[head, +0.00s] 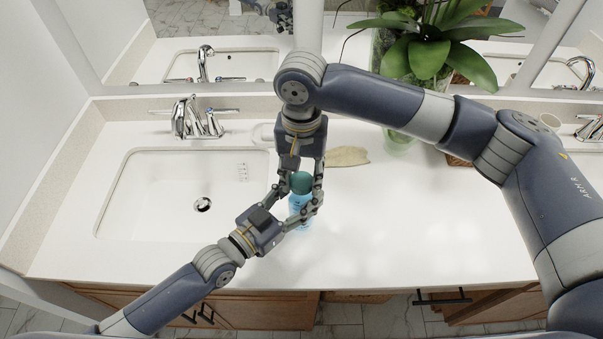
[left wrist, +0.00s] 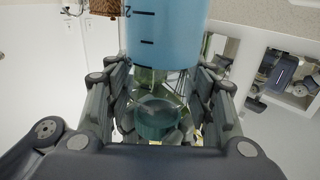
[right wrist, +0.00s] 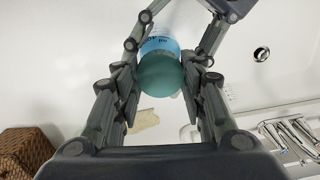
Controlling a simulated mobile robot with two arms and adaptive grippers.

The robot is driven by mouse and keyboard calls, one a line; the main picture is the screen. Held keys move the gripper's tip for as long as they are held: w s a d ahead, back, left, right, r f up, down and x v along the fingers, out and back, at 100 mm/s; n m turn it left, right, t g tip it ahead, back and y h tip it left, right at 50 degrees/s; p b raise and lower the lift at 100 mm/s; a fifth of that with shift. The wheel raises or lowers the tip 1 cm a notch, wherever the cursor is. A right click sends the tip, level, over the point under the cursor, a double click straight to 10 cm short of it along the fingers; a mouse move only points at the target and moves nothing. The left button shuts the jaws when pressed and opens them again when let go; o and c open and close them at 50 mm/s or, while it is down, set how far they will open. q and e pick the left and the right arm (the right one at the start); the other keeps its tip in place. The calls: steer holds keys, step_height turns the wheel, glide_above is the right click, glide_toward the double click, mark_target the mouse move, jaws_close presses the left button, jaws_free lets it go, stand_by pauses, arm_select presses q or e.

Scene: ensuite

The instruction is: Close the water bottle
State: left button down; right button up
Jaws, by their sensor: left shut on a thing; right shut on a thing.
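A light-blue water bottle (head: 300,203) stands on the white counter, right of the sink. It shows in the left wrist view (left wrist: 165,35) with dark measuring marks. My left gripper (head: 297,208) is shut on the bottle from the front left. A teal cap (head: 302,182) is over the bottle's top. My right gripper (right wrist: 160,85) comes down from above and is shut on the cap (right wrist: 160,75). In the left wrist view, the cap (left wrist: 158,118) lies beyond a clear neck piece, with fingers around it. I cannot tell whether the cap is seated.
A sink basin (head: 190,195) with a chrome faucet (head: 195,118) is at the left. A plant in a glass vase (head: 400,135) and a beige cloth-like item (head: 347,156) are behind to the right. A woven brown box (right wrist: 25,150) shows in the right wrist view. The counter's front right is clear.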

steer(key=m, duration=0.8)
steer(key=shift+a, duration=0.1)
steer(key=m, duration=1)
steer(key=o, duration=0.7)
steer(key=shift+r, duration=0.1)
